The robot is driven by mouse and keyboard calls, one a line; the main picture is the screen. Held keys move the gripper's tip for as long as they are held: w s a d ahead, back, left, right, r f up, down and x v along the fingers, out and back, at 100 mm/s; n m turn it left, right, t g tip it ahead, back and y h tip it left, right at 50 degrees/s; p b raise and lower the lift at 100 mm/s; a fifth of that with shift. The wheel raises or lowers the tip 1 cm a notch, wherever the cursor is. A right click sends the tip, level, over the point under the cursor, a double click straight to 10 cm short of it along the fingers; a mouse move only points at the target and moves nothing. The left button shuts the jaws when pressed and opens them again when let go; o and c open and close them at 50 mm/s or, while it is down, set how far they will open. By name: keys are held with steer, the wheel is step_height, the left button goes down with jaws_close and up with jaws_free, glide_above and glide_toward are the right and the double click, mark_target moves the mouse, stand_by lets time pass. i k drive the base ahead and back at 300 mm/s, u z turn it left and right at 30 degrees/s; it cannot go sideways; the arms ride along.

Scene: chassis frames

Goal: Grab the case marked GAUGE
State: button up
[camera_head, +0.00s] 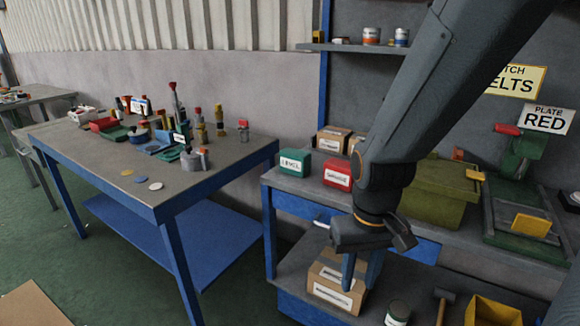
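A green case (294,163) and a red case (337,175) stand side by side near the front left of the workbench top. Each has a white label, but the lettering is too small to read surely, so I cannot tell which is marked GAUGE. My gripper (361,280) points down in front of the bench, to the right of and lower than both cases. Its two fingers are apart, with nothing seen held between them. In the picture they overlap a labelled cardboard box (330,284) on the lower shelf; I cannot tell whether they touch it.
Cardboard boxes (332,139) stand behind the cases. An olive bin (437,192) and a green machine (530,220) are to the right. A jar (397,313), a hammer (442,302) and a yellow bin (492,311) are below. A cluttered blue-legged table (105,168) stands left; green floor lies between.

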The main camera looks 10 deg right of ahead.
mark_target(336, 173)
steer(key=z, duration=0.15)
steer(key=k, duration=0.3)
steer(key=u, duration=0.65)
steer(key=i, duration=1.3)
steer(key=z, duration=0.15)
